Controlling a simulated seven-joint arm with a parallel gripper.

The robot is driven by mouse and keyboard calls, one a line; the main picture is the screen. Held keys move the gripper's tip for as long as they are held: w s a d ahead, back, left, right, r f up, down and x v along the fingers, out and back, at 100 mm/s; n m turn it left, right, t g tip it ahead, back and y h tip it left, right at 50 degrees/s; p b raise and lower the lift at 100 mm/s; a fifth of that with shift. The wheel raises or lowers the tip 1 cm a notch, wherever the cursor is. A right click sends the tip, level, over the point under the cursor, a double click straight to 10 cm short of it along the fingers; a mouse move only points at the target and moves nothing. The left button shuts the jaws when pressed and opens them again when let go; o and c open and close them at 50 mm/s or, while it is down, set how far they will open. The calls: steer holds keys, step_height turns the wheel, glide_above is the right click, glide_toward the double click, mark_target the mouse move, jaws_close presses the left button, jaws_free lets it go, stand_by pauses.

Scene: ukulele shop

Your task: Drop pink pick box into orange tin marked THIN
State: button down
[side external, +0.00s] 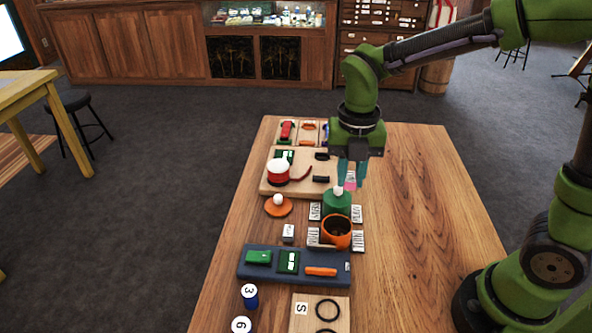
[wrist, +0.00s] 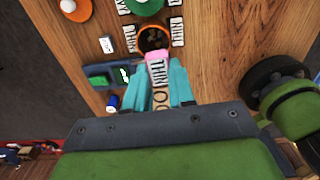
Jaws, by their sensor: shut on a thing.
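A pink pick box (side external: 350,184) is held between the teal fingers of my gripper (side external: 352,178), above and just behind the green tin (side external: 337,202) in the side view. In the wrist view, the pink box (wrist: 158,56) and a white label reading THIN show between the fingers. The orange tin (side external: 336,234) stands open in front of the green tin, with a dark inside. Small label cards flank it; the wrist view shows the tin (wrist: 153,39) just beyond the pink box. The box is apart from the tin in the side view.
A dark blue board (side external: 262,274) with green and orange items lies in front of the tins. A white-and-red round container (side external: 277,172) stands on a wooden board behind. An orange disc (side external: 279,207) with a white knob lies left. The table's right side is clear.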

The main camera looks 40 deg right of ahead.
mark_target(350, 178)
steer(key=shift+f, duration=2.8)
steer(key=c, duration=0.9)
jaws_free()
steer(key=shift+o, duration=0.2)
step_height(350, 178, up, 17)
